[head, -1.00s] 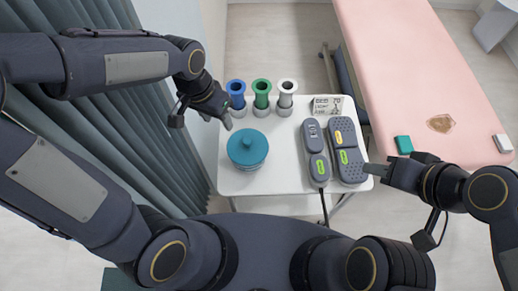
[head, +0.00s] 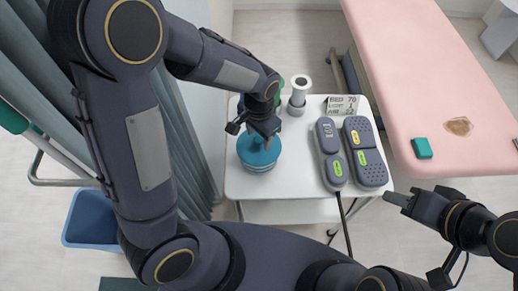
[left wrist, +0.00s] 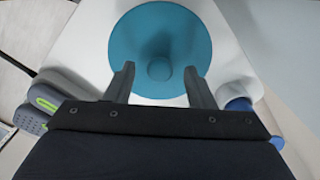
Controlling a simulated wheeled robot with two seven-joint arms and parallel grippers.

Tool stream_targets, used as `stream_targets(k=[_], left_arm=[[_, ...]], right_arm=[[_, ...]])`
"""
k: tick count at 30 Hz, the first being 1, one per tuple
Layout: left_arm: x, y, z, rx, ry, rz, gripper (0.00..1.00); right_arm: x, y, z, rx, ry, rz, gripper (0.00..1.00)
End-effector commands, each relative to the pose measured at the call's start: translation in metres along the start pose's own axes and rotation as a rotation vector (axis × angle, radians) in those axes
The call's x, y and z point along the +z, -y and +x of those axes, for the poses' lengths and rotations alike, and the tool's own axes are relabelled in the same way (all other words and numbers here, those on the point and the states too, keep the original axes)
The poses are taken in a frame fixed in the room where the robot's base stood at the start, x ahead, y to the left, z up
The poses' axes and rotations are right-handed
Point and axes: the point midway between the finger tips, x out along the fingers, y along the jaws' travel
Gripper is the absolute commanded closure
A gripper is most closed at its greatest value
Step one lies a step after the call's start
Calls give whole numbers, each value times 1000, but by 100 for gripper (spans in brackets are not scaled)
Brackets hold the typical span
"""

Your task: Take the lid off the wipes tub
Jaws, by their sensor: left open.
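The wipes tub (head: 258,168) stands upright on the white cart top, with its round teal lid (head: 266,156) on. The left wrist view shows the lid (left wrist: 140,40) from above, with a round knob (left wrist: 159,69) at its middle. My left gripper (head: 263,143) is above the lid and hides part of it. In the left wrist view its two fingers (left wrist: 159,82) are open, one on each side of the knob, not closed on it. My right gripper (head: 398,198) is to the right of the cart, away from the tub; I cannot tell how far its fingers are apart.
On the cart (head: 290,180) are a white holder (head: 298,95), a green one partly hidden by my left arm, two grey handheld devices (head: 329,150) (head: 364,150) and a small display (head: 341,105). A pink couch (head: 430,80) bears a green block (head: 422,148). A blue bin (head: 85,220) stands at left.

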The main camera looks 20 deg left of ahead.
Motion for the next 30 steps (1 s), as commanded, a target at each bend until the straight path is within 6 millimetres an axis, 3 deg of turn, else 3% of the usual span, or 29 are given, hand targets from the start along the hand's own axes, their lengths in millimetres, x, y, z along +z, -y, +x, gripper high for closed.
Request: stream_targets(k=[1,8,18,30], left_arm=[[0,0,8,0,0,0,51],[0,0,6,0,0,0,52],[0,0,6,1,0,0,97],[0,0,-4,1,-1,0,98]], right_arm=[[3,-3,6,0,0,0,64],[2,-2,4,0,-1,0,64],[2,-2,4,0,-1,0,64],[-2,1,-3,0,-1,0,64]])
